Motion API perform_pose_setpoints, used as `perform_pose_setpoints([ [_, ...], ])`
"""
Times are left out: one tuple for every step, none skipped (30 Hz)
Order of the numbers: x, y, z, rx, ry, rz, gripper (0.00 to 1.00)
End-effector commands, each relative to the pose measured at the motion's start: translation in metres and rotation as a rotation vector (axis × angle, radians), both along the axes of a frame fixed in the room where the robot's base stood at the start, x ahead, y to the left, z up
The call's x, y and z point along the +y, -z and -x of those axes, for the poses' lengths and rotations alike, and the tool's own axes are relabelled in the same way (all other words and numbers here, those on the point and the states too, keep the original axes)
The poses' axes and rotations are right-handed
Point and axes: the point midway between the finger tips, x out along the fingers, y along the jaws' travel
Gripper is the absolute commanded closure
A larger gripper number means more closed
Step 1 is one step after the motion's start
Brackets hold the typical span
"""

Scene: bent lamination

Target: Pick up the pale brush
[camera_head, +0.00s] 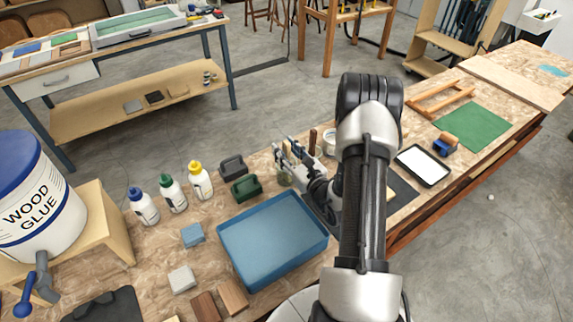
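My gripper (283,146) is over the back part of the workbench, past the blue tray's far corner, with its fingers pointing up and left in the picture. Its two fingertips stand apart and nothing shows between them. I cannot make out a pale brush for certain. A dark brown upright piece (312,142) stands just right of the fingers. A small greenish jar (285,179) is just below the gripper, partly hidden by it. My arm covers part of the bench to the right.
A blue tray (240,281) lies in front of the gripper. Black and green blocks (246,188), several glue bottles (172,193) and a big glue bucket (38,200) are to the left. A white roll (329,141), paint tray (423,165) and green mat (473,127) are to the right.

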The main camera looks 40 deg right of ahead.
Motion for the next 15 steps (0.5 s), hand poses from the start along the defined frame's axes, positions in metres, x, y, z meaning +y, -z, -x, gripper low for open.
perform_pose_setpoints([
  [-0.0001,-0.0002,-0.0002,0.000,0.000,0.000,0.63],
  [-0.0002,-0.0003,-0.0001,0.000,0.001,0.000,0.63],
  [-0.0003,-0.0003,0.0000,0.000,0.001,0.000,0.63],
  [-0.0002,-0.0003,0.0001,0.000,0.001,0.000,0.63],
  [-0.0003,-0.0003,0.0001,0.000,0.001,0.000,0.64],
  [-0.0003,-0.0003,0.0002,0.000,0.001,0.000,0.67],
  [-0.0003,-0.0003,0.0002,0.000,0.001,0.000,0.69],
  [-0.0003,-0.0003,0.0003,0.000,0.001,0.000,0.71],
  [-0.0003,-0.0002,0.0003,0.000,0.001,0.000,0.73],
  [-0.0003,-0.0002,0.0003,0.000,0.001,0.000,0.75],
  [-0.0003,-0.0002,0.0004,0.000,0.001,0.000,0.77],
  [-0.0003,-0.0002,0.0004,0.000,0.001,0.000,0.80],
  [-0.0003,-0.0001,0.0004,0.000,0.001,0.000,0.82],
  [-0.0003,-0.0001,0.0005,0.000,0.001,0.000,0.84],
  [-0.0003,-0.0001,0.0005,0.000,0.001,0.000,0.87],
])
